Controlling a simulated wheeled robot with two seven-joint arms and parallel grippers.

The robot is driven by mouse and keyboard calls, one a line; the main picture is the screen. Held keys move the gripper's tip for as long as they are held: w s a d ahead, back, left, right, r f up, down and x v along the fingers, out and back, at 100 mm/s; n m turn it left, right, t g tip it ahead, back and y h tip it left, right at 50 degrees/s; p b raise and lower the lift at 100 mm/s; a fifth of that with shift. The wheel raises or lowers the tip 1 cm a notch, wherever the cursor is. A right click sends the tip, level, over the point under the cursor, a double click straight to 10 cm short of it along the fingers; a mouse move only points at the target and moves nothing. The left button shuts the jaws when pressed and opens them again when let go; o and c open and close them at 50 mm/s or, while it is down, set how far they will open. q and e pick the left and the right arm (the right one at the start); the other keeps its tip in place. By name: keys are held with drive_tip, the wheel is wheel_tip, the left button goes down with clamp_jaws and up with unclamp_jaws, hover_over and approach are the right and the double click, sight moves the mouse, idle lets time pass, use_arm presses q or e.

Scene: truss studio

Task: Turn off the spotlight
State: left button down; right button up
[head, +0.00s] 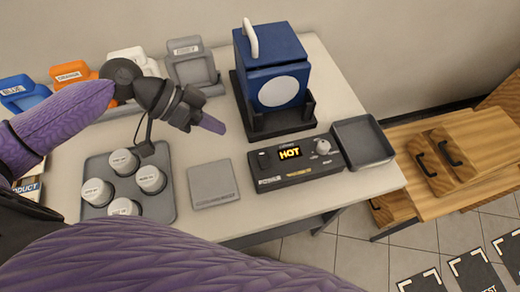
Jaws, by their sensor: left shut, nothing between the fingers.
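A blue box-shaped lamp (278,91) with a pale round face and a white handle on top, which looks like the spotlight, stands in a black base at the back of the table. In front of it is a black control box (300,172) with a lit display (290,153) reading HOT, a small switch (263,160) at its left and a light knob (323,146) at its right. My left gripper (218,127) is shut and empty, with its purple fingers above the table, left of the lamp's base and control box. My right gripper is not in view.
A grey tray with several white-lidded jars (122,162) and a flat grey pad (213,185) lie left of the control box. An empty dark bin (363,142) is at its right. Blue, orange, white and grey holders (192,64) line the back. A wooden bench (455,155) stands at right.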

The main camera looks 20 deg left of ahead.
use_arm(q)
drive_tip(key=b, duration=0.1)
hover_over(266, 166)
drive_tip(key=a, duration=0.2)
drive_tip(key=f, duration=0.7)
drive_tip(key=shift+w+a, duration=0.2)
drive_tip(key=shift+w, duration=0.1)
drive_tip(key=shift+s+d+f+b, duration=0.1)
drive_tip(key=shift+s+f+b, duration=0.1)
drive_tip(key=shift+f, duration=0.45)
drive_tip(key=shift+s+d+f+b, duration=0.1)
drive_tip(key=shift+s+f+b, duration=0.1)
drive_tip(key=shift+f, duration=0.4)
drive_tip(key=shift+s+d+f, duration=0.1)
drive_tip(key=shift+s+f, duration=0.1)
drive_tip(key=shift+f, duration=0.3)
drive_tip(key=shift+s+d+f+t+p, duration=0.1)
drive_tip(key=shift+s+f+t+p, duration=0.1)
drive_tip(key=shift+t+p, duration=0.15)
drive_tip(key=shift+f, duration=0.15)
drive_tip(key=shift+w, duration=0.15)
